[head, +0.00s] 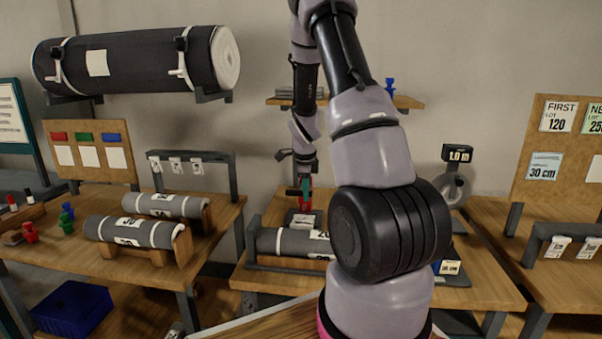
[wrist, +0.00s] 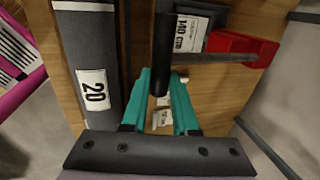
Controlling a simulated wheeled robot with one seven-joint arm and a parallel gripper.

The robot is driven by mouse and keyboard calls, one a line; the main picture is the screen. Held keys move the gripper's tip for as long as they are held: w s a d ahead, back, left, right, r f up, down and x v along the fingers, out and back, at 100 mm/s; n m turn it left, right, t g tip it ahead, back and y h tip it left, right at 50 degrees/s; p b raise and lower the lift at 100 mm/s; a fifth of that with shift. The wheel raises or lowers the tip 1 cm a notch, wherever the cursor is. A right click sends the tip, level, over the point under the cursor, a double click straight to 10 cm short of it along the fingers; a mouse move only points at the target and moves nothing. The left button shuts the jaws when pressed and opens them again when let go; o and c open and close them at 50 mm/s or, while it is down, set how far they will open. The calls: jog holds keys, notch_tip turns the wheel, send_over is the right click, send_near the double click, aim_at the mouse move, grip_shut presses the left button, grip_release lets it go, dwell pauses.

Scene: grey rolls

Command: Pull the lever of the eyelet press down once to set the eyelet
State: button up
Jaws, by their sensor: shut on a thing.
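The eyelet press shows in the head view as a small red body (head: 308,203) on the back of the middle bench, mostly hidden by my gripper. In the wrist view a red part (wrist: 241,48) is at the upper right. My gripper (head: 304,188), with teal fingers, is at the press. In the wrist view my gripper (wrist: 164,80) is shut on a dark round bar, which looks like the press lever (wrist: 162,52). The bar stands between the two fingers. Its joint to the press and the eyelet cannot be made out.
A grey roll (head: 287,242) lies at the front of the middle bench, and a roll labelled 20 (wrist: 93,88) runs left of the fingers. A label card (wrist: 187,32) lies beyond the lever. A shelf (head: 400,102) hangs behind my arm.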

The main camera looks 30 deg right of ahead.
jog(key=shift+s+f, duration=0.1)
jog(key=shift+f, duration=0.05)
jog(key=shift+a+f, duration=0.1)
jog(key=shift+f, duration=0.65)
jog(key=shift+f, duration=0.4)
jog(key=o, duration=0.9)
